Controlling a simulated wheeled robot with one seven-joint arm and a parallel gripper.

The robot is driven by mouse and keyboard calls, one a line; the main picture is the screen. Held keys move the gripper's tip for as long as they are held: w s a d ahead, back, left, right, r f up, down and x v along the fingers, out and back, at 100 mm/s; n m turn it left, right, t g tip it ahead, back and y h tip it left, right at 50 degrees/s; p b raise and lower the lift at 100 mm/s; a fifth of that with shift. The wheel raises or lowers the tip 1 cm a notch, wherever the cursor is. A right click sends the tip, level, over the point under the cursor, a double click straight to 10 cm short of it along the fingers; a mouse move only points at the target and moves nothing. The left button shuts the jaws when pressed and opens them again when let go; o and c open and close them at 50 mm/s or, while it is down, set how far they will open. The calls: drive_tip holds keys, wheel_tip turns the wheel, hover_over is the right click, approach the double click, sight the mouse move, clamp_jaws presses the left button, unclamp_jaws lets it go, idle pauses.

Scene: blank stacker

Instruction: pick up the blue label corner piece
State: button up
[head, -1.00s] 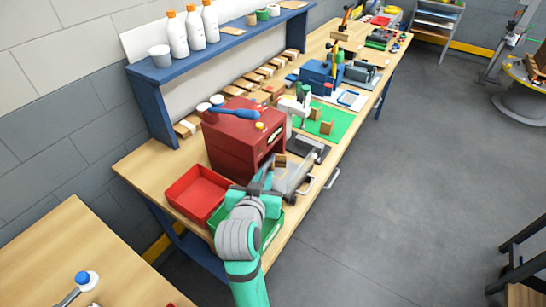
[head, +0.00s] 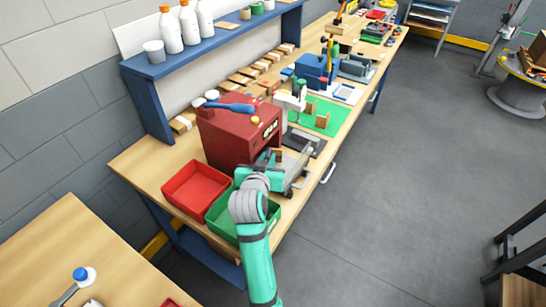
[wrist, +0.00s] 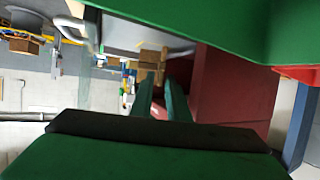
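A small brown wooden block (head: 278,155) stands by the front of the red machine, partly hidden behind my gripper (head: 268,163). Brown wooden pieces also show straight ahead in the wrist view (wrist: 151,60). I cannot make out a blue label on them, so I cannot tell which is the blue label corner piece. More wooden pieces (head: 322,120) stand on a green mat. In the wrist view my gripper (wrist: 161,84) has its two fingers apart with a gap between them and nothing held. The wooden pieces lie beyond the fingertips.
The red machine (head: 225,142) stands left of my gripper. A red bin (head: 188,195) and a green bin (head: 219,218) sit at the near end of the bench, the green one beneath my arm. A grey metal tray with handles (head: 296,170) lies to the right. The floor is open.

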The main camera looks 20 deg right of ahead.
drive_tip(key=shift+w, duration=0.15)
clamp_jaws()
drive_tip(key=shift+s+d, duration=0.2)
drive_tip(key=shift+d, duration=0.05)
drive_tip(key=shift+a, duration=0.45)
drive_tip(key=shift+s+d+r, duration=0.2)
drive_tip(key=shift+r, duration=0.1)
wheel_tip(320, 180, up, 11)
drive_tip(key=s+d, duration=1.2)
drive_tip(key=s, duration=0.3)
